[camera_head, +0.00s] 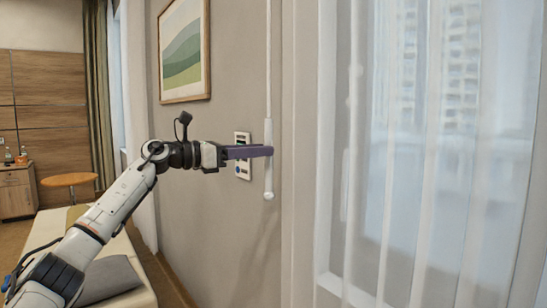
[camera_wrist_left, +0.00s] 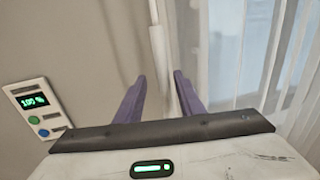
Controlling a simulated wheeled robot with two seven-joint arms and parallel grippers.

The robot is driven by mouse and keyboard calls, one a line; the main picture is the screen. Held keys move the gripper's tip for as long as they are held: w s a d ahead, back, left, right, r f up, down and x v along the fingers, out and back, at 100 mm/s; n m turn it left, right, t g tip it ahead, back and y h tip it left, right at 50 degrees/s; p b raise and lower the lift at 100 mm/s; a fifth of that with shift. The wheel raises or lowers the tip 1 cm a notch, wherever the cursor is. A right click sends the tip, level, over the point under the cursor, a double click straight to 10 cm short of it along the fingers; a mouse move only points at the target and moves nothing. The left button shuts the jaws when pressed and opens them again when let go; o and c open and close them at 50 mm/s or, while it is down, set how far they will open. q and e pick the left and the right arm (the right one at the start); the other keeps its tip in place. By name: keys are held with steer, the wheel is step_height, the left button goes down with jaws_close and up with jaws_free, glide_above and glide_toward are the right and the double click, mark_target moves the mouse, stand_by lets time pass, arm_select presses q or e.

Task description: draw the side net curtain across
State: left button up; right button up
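The sheer white net curtain (camera_head: 390,190) hangs in front of the window at the right of the head view. It also shows at the upper right of the left wrist view (camera_wrist_left: 222,45). A thin white wand (camera_head: 268,178) with a rounded end hangs at the left of the curtain. My left gripper (camera_head: 268,151) reaches the wand at its thicker lower part, and a purple finger covers a bit of it. In the left wrist view my left gripper (camera_wrist_left: 160,82) is open, with the wand (camera_wrist_left: 158,50) running down between its fingers. Contact cannot be told. My right gripper is not in view.
A control panel (camera_head: 242,160) with a green display is on the wall behind my left gripper. A framed picture (camera_head: 185,50) hangs above. A bed or bench (camera_head: 128,262), a round wooden table (camera_head: 69,180) and a wooden cabinet (camera_head: 15,192) stand at the left.

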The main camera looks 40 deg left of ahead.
arm_select(q)
steer(key=b+v, duration=0.1)
steer(key=v, duration=0.2)
steer(key=shift+s, duration=0.2)
stand_by(0.4)
